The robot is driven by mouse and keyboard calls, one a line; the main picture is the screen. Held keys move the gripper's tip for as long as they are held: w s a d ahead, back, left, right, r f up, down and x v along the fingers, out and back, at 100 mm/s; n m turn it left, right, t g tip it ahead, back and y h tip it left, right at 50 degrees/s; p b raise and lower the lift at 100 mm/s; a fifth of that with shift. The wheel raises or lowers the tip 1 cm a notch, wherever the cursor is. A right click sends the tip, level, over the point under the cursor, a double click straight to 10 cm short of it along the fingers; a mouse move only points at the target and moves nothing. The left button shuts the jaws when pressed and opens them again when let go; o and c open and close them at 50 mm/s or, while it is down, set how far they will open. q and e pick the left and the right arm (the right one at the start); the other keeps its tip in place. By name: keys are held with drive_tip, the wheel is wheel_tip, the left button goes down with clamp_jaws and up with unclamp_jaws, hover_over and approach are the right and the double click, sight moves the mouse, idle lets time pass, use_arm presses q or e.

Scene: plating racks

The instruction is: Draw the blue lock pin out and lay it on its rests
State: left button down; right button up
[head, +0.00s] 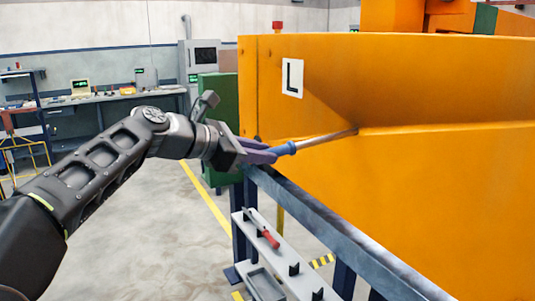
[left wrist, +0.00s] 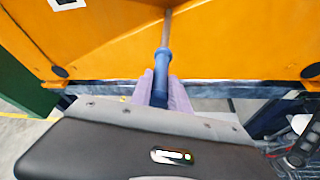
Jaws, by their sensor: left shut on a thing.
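The blue lock pin has a blue handle (head: 286,149) and a bare metal shaft (head: 325,138). My left gripper (head: 268,153) is shut on the handle, its purple fingers on both sides of it. The shaft points right and slightly up, and its far end meets the orange housing (head: 430,190) in the picture; I cannot tell how deep it sits. The left wrist view also shows the pin's blue handle (left wrist: 162,62) between the fingers (left wrist: 160,92). Dark rests (head: 294,268) stand on a grey shelf (head: 262,262) below. My right gripper is out of view.
A red-handled tool (head: 270,238) lies on the shelf. A dark blue rail (head: 320,215) runs between the shelf and the housing. A green cabinet (head: 219,125) stands behind my gripper. The floor at left is open.

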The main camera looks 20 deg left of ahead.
use_arm(q)
drive_tip(key=shift+s+a+r+b, duration=0.1)
drive_tip(key=shift+s+a+b, duration=0.15)
drive_tip(key=shift+s+a, duration=0.7)
drive_tip(key=shift+s+a+b, duration=0.25)
drive_tip(key=shift+s+a, duration=0.5)
drive_tip(key=shift+s, duration=0.4)
idle(0.5)
